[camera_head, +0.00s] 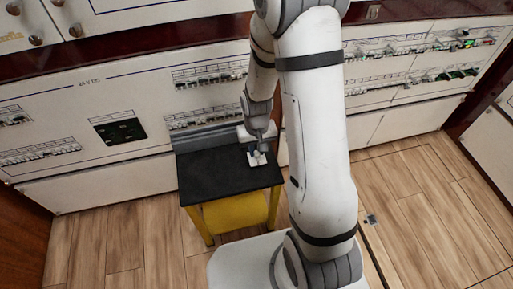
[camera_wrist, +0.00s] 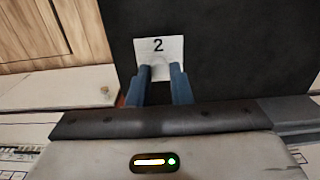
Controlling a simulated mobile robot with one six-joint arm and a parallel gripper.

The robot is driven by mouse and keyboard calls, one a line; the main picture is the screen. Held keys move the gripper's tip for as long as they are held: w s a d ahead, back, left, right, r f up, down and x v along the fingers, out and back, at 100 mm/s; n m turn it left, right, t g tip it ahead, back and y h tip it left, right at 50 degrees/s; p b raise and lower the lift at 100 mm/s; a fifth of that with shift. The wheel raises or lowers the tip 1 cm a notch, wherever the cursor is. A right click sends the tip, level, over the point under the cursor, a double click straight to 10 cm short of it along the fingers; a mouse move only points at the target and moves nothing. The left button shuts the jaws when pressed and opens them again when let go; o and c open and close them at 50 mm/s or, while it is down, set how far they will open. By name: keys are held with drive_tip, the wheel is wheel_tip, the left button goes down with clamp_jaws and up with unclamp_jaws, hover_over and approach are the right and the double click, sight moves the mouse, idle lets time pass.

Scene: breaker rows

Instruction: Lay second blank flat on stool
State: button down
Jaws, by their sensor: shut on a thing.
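The second blank is a small white plate marked "2" (camera_wrist: 159,47). In the wrist view my gripper (camera_wrist: 161,72) has its two blue fingers shut on its near edge. The blank shows against the black top of the stool (camera_wrist: 222,50). In the head view the stool (camera_head: 205,176) has a black top and yellow legs, and the blank (camera_head: 257,159) shows as a small white patch at the top's right part, under my gripper (camera_head: 258,150). I cannot tell whether the blank touches the top.
White breaker panels (camera_head: 85,85) with rows of switches stand behind the stool. A yellow panel (camera_head: 235,214) hangs below the stool top. Most of the stool top is bare. Wooden floor (camera_head: 110,225) lies open to the left.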

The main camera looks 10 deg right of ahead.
drive_tip(key=shift+f+b, duration=0.6)
drive_tip(key=shift+f, duration=0.15)
drive_tip(key=c, duration=1.2)
unclamp_jaws()
drive_tip(key=shift+c, duration=0.2)
drive_tip(key=shift+r, duration=0.15)
wheel_tip(320, 180, up, 8)
drive_tip(key=shift+f+p, duration=0.2)
drive_tip(key=shift+p, duration=0.95)
drive_tip(key=shift+r, duration=0.1)
drive_tip(key=s+r+t+p, duration=0.1)
drive_tip(key=s+r+p, duration=0.3)
drive_tip(key=r, duration=0.8)
drive_tip(key=s+d+r+p, duration=0.1)
drive_tip(key=s+r+p, duration=0.4)
drive_tip(key=r, duration=0.7)
drive_tip(key=s+r+t+p, duration=0.1)
drive_tip(key=s+r+p, duration=0.4)
drive_tip(key=r+p, duration=0.3)
wheel_tip(320, 180, up, 4)
drive_tip(key=shift+d+r+t, duration=0.15)
drive_tip(key=shift+d+t, duration=0.15)
